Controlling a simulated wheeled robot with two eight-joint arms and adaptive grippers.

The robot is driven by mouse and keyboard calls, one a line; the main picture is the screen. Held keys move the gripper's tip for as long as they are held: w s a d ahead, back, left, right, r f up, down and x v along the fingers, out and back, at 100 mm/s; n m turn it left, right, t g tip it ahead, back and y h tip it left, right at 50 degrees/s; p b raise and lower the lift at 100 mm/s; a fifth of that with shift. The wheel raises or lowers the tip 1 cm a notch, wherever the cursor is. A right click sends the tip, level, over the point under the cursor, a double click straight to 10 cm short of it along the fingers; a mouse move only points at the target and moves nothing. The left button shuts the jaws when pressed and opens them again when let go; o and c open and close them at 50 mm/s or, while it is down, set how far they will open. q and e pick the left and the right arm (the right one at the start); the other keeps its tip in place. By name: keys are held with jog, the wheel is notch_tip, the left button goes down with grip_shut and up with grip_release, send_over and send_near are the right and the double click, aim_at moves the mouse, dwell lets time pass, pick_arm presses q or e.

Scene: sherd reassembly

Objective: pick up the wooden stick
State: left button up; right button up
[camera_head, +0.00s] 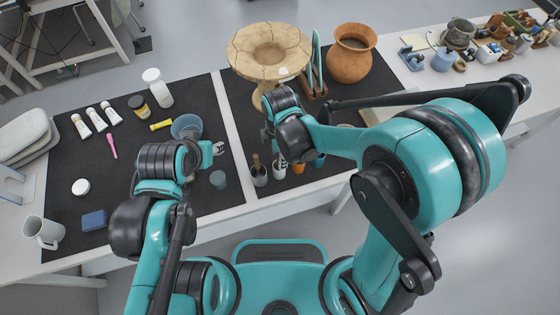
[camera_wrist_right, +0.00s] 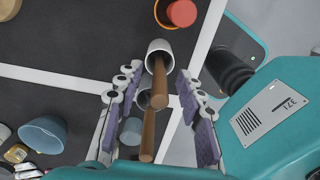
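Two brown wooden sticks stand up between my right fingers in the right wrist view, a thick-ended one (camera_wrist_right: 158,85) and a longer-looking one (camera_wrist_right: 147,138). A white cup (camera_wrist_right: 160,47) is around the base of at least one; a second pale rim shows just below it. My right gripper (camera_wrist_right: 160,118) is open, with a padded finger on each side of the sticks and gaps visible. In the head view a brown stick (camera_head: 257,161) rises from a pale cup (camera_head: 259,179); my right arm partly hides this area. My left gripper (camera_head: 218,149) is beside the blue bowl; its opening is unclear.
A blue bowl (camera_head: 187,127) and small grey cup (camera_head: 218,180) lie near my left gripper. An orange-topped cup (camera_head: 298,167) stands by the stick cups. Behind are a cracked pottery stand (camera_head: 268,45) and clay jar (camera_head: 352,55).

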notch_tip(320, 180, down, 3)
jog(key=shift+a+r+b, duration=0.1)
jog(key=shift+b, duration=0.3)
jog(key=shift+c, duration=0.6)
grip_shut()
jog(key=shift+r, duration=0.15)
notch_tip(320, 180, up, 10)
jog(key=p, duration=0.4)
